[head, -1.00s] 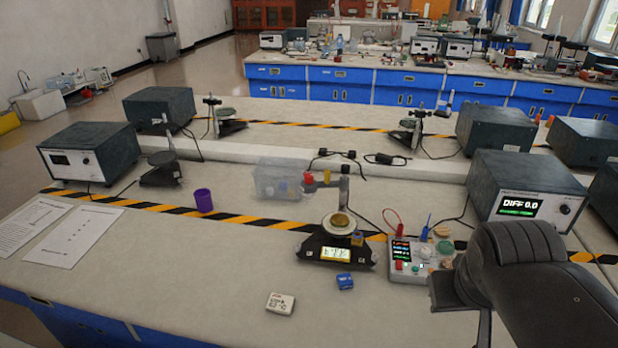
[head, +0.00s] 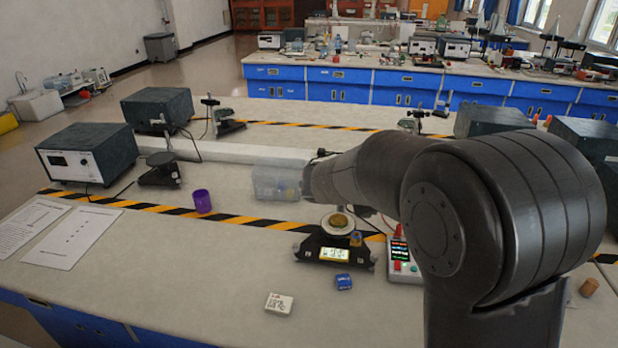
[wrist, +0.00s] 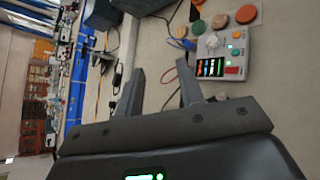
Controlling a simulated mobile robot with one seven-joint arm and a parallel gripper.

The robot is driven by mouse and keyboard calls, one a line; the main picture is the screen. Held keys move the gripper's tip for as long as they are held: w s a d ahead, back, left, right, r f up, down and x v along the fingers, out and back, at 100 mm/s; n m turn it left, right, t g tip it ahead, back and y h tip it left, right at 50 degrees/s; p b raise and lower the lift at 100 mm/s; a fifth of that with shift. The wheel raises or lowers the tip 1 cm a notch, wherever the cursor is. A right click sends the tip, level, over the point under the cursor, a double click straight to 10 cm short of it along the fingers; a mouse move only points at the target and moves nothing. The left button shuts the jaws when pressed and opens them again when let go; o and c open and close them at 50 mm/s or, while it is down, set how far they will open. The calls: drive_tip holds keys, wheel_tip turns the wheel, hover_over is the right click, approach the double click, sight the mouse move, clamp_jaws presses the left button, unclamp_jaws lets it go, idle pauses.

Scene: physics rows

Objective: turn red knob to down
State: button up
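The control box (wrist: 208,66) shows at the upper right of the wrist view, turned sideways, with a lit display. A small red control (wrist: 232,71) sits near its lower right edge; I cannot tell which way it points. A pale round knob (wrist: 213,41) and green parts are above it. A round orange-red piece (wrist: 246,14) lies at the box's upper edge. My gripper (wrist: 161,68) is open and empty, its fingers left of the box and apart from it. In the head view the box (head: 400,278) is mostly hidden by my arm, and my gripper is not visible.
A black instrument (head: 333,255) with a round pan stands left of the box. A blue block (head: 344,282) and a white box (head: 279,304) lie in front of it. A clear bin (head: 275,180) and a purple cup (head: 203,201) are further left.

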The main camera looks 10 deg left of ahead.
drive_tip(key=w+a+f+n+t+y, duration=0.1)
drive_tip(key=w+a+f+n+t, duration=0.3)
drive_tip(key=a, duration=0.5)
drive_tip(key=w+a+f+n+t+y, duration=0.25)
drive_tip(key=a+n, duration=0.25)
drive_tip(key=a, duration=0.3)
drive_tip(key=w+a+f+n+t, duration=0.25)
drive_tip(key=a+f+n, duration=0.25)
drive_tip(key=a, duration=0.4)
drive_tip(key=x, duration=1.1)
drive_tip(key=shift+w+r, duration=0.1)
drive_tip(key=shift+w, duration=0.1)
drive_tip(key=c, duration=0.7)
